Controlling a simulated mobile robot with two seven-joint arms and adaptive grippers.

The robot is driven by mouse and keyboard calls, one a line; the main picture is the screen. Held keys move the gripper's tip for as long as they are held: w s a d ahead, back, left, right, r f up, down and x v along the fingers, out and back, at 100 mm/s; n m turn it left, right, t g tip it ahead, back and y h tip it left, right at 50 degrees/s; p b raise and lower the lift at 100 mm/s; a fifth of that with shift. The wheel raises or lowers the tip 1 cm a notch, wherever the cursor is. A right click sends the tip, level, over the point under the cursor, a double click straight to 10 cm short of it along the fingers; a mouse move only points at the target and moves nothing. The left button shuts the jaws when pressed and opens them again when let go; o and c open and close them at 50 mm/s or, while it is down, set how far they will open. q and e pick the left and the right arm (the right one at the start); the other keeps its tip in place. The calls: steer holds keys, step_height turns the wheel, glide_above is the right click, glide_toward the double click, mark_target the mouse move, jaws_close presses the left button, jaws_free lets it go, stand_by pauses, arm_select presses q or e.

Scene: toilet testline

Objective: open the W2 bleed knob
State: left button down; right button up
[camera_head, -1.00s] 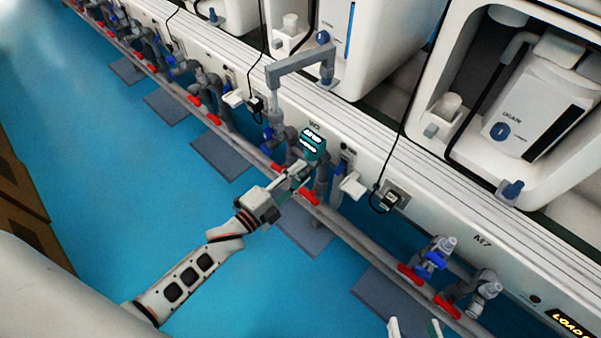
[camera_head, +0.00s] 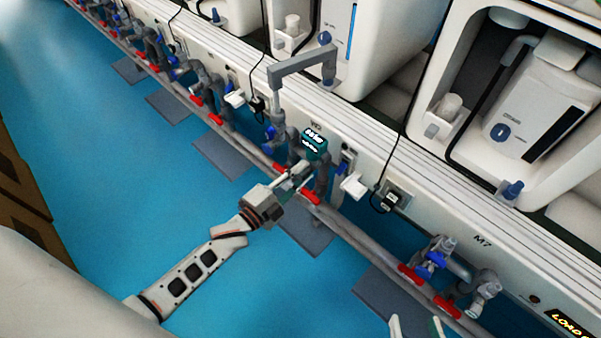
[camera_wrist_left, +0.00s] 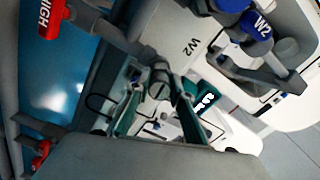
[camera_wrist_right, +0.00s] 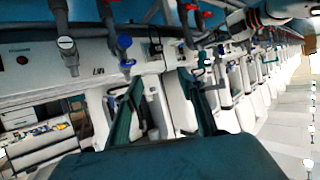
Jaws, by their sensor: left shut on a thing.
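The W2 station shows in the head view with a teal meter (camera_head: 314,141) and grey pipework on the white panel. My left gripper (camera_head: 291,180) is at this pipework, just below the meter. In the left wrist view, my left gripper (camera_wrist_left: 158,100) has its teal fingers either side of a grey knob (camera_wrist_left: 158,78) and is shut on it. A blue W2-marked valve (camera_wrist_left: 259,24) is at the upper right there. How far the grey knob is turned cannot be told. My right gripper (camera_wrist_right: 163,92) is open and empty; its fingertips show at the head view's bottom edge (camera_head: 415,328).
Red valve handles (camera_head: 310,197) line the low pipe (camera_head: 350,233). A red handle marked HIGH (camera_wrist_left: 52,18) is at the left wrist view's upper left. The M7 pipes (camera_head: 435,258) stand to the right. The blue floor (camera_head: 110,170) in front is clear.

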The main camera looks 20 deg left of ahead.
arm_select(q)
steer(key=n, duration=0.1)
steer(key=n+p, duration=0.1)
steer(key=shift+w+r+n, duration=0.1)
steer(key=shift+r+n, duration=0.1)
steer(key=shift+n, duration=0.9)
steer(key=shift+n+p, duration=0.45)
steer(key=shift+n, duration=0.55)
steer(key=n, duration=0.3)
steer(key=shift+f+n+p, duration=0.1)
steer(key=shift+n+p, duration=0.2)
steer(key=shift+p, duration=0.1)
steer(key=n, duration=0.2)
steer(key=shift+n, duration=0.3)
steer(key=n, duration=0.3)
steer(key=shift+d+f+p, duration=0.1)
steer(key=shift+p, duration=0.3)
steer(key=shift+n, duration=0.6)
arm_select(e)
steer(key=shift+n+g+h, duration=0.4)
steer(key=shift+n+g, duration=0.1)
steer(key=s+d+f, duration=0.1)
steer(key=d+f, duration=0.1)
steer(key=d, duration=0.1)
steer(key=shift+s+f, duration=0.35)
steer(key=shift+s, duration=0.05)
steer(key=shift+f, duration=0.1)
